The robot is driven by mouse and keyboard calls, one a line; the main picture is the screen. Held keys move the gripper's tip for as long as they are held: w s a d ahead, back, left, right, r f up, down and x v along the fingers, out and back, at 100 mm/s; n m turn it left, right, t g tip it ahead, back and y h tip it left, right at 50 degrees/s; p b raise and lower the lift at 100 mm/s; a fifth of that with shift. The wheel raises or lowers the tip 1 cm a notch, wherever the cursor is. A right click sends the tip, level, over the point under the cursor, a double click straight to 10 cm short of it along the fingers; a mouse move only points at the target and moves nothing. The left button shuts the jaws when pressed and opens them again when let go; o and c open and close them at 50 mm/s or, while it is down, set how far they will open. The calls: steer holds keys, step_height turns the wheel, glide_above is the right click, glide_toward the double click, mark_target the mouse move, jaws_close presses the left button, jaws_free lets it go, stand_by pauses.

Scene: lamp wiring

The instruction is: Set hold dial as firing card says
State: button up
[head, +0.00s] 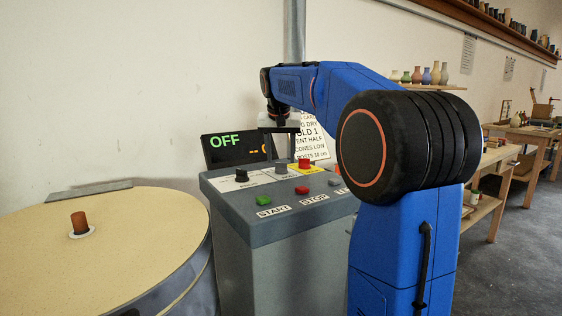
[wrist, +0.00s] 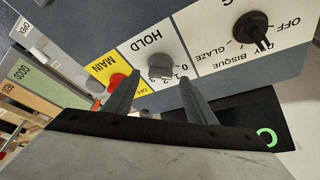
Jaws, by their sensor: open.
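The grey HOLD dial (wrist: 160,65) sits on a white plate in the wrist view, with "0", "1" and "2" printed beside it. I cannot tell which mark it points to. My gripper (wrist: 159,80) is open, its fingertips on either side of the dial, with a gap to each. In the head view my gripper (head: 282,156) points down over the panel, just above the HOLD dial (head: 281,168). The firing card (head: 316,147) stands behind the panel. It shows "OLD 1", "ENT HALF" and "CONES LOW"; my arm covers part of it.
The control panel (head: 240,222) also carries a black BISQUE/GLAZE dial (wrist: 253,27), a red MAIN knob (wrist: 118,82), a green START button (head: 263,200) and a red STOP button (head: 302,190). A display (head: 224,141) reads "OFF". A round kiln (head: 130,225) stands at left.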

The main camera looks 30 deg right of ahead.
mark_target(281, 167)
steer(key=shift+x, duration=1.2)
steer(key=shift+c, duration=0.4)
steer(key=c, duration=1)
steer(key=shift+o, duration=0.2)
steer(key=shift+a+m, duration=0.1)
steer(key=shift+m, duration=0.3)
steer(key=m+g, duration=0.1)
steer(key=m, duration=0.1)
steer(key=shift+m+h, duration=0.3)
steer(key=shift+h, duration=0.1)
steer(key=shift+w+m+g+h, duration=0.1)
steer(key=shift+m+g+h, duration=0.3)
steer(key=shift+m, duration=1.2)
